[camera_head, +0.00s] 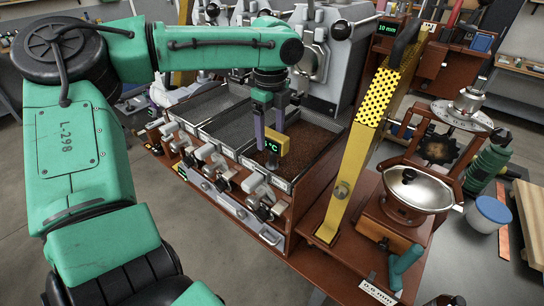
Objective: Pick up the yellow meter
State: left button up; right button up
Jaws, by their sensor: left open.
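The yellow meter (284,146) is a small block in the middle of the head view, with a dark display showing green "°C". It is over the right-hand dark tray of the wooden roaster cabinet. My left gripper (270,132) points down from above with its two purple fingers apart. The fingertips are at the meter's height and overlap it in the picture. One finger shows at its left and the other reaches down to its top or behind it. I cannot tell whether they touch it. My right gripper is not in view.
The wooden cabinet (303,221) has several dark trays with grey levers along its front. A tall yellow perforated post (362,140) stands right of the meter.

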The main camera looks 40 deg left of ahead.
aim_at(273, 152)
pick_arm(q)
jog(key=f, duration=0.2)
jog(key=f+p, duration=0.1)
jog(key=f, duration=0.1)
jog(key=w+f, duration=0.1)
jog(key=f, duration=0.1)
jog(key=shift+f+p, duration=0.3)
jog(key=shift+p, duration=0.1)
jog(key=shift+s+f, duration=0.1)
jog(key=shift+f, duration=0.05)
grip_shut()
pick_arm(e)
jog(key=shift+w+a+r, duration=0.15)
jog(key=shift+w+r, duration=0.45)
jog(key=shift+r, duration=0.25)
